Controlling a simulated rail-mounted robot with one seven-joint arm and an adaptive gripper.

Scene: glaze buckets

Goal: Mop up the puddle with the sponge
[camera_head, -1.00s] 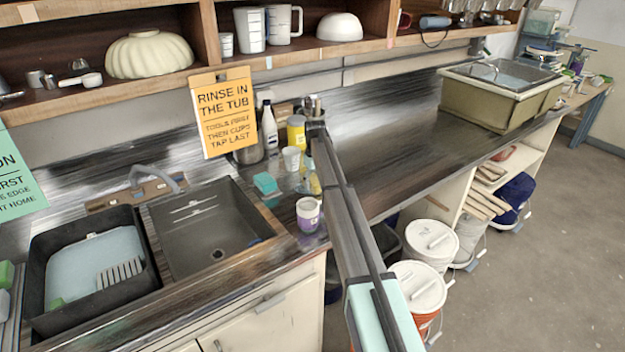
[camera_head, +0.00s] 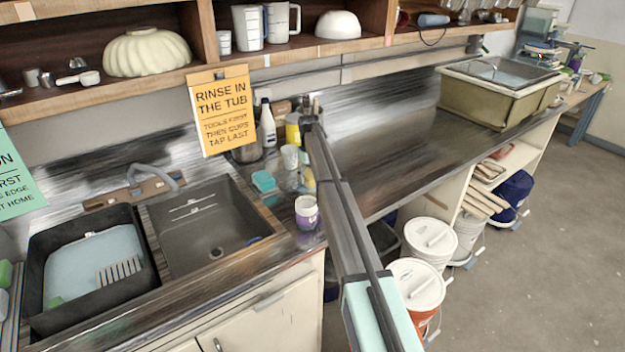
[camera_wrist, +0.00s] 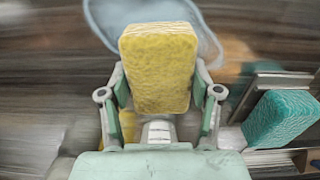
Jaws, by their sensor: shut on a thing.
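My gripper (camera_wrist: 160,90) is shut on a yellow sponge (camera_wrist: 158,62), held upright between the two fingers in the wrist view. A pale blue-grey shape with a rounded outline (camera_wrist: 101,18), which looks like the puddle, lies on the counter beyond the sponge. The sponge covers part of it, and I cannot tell whether they touch. In the head view my arm hides most of the gripper, and a little yellow shows beside the arm. A teal sponge (camera_wrist: 282,117) lies to the right in the wrist view; it also shows beside the sink in the head view (camera_head: 263,181).
A purple-and-white jar (camera_head: 307,213) stands near the counter's front edge. A white cup (camera_head: 289,157), a yellow container (camera_head: 293,131) and a white bottle (camera_head: 267,125) stand behind. The sink (camera_head: 210,235) is left. The counter is clear to the right, up to the olive tub (camera_head: 480,100).

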